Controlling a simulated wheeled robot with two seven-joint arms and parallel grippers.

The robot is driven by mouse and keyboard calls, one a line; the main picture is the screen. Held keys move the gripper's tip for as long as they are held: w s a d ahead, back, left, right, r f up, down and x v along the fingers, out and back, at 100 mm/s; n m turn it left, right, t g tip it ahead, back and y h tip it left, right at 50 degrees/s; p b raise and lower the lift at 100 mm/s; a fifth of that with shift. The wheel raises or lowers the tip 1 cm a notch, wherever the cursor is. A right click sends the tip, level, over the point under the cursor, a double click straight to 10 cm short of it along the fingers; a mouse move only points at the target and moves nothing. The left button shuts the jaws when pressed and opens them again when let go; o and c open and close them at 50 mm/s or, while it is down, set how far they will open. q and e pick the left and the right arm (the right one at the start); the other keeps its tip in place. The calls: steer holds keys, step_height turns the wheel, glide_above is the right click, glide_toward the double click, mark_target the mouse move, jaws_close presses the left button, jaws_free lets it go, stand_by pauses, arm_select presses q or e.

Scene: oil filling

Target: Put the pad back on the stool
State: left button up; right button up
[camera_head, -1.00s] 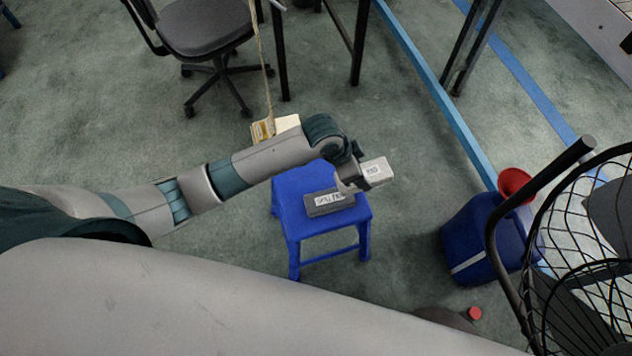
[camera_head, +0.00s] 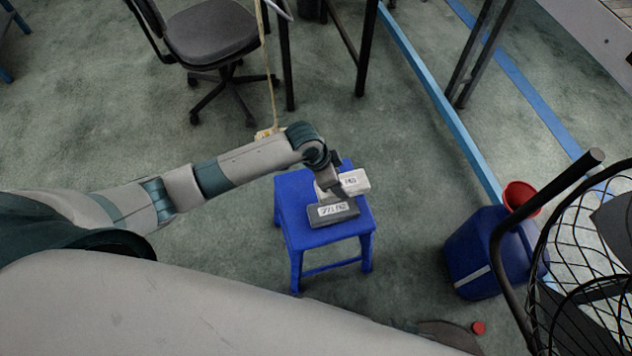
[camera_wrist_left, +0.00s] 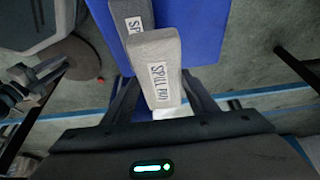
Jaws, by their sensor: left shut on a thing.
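A pale grey pad (camera_head: 355,181) with a white label is in my left gripper (camera_head: 327,186), over the blue stool (camera_head: 297,225). In the left wrist view the held pad (camera_wrist_left: 160,52) reads "SPILL PAD" and sits between the two dark fingers. A second, darker grey block (camera_head: 334,214), also labelled, lies on the stool top; it shows partly behind the held pad in the left wrist view (camera_wrist_left: 128,12). I cannot tell whether the held pad touches the stool or the block. My right gripper's fingers are not clearly visible.
A blue canister (camera_head: 472,258) with a red funnel (camera_head: 521,197) stands right of the stool. A black wire basket (camera_head: 590,260) is at the far right. An office chair (camera_head: 212,35) is behind. A small red cap (camera_head: 478,328) lies on the floor.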

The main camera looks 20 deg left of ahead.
arm_select(q)
steer(key=a+f, duration=0.1)
steer(key=a, duration=0.1)
steer(key=w+a+f, duration=0.1)
steer(key=a+f, duration=0.1)
steer(key=a, duration=0.1)
steer(key=w+a+f, duration=0.1)
steer(key=a, duration=0.1)
steer(key=shift+w+a+f, duration=0.15)
steer(key=shift+f, duration=0.1)
steer(key=shift+f, duration=2)
steer(key=o, duration=0.6)
steer(key=shift+c, duration=0.2)
steer(key=shift+o, duration=0.4)
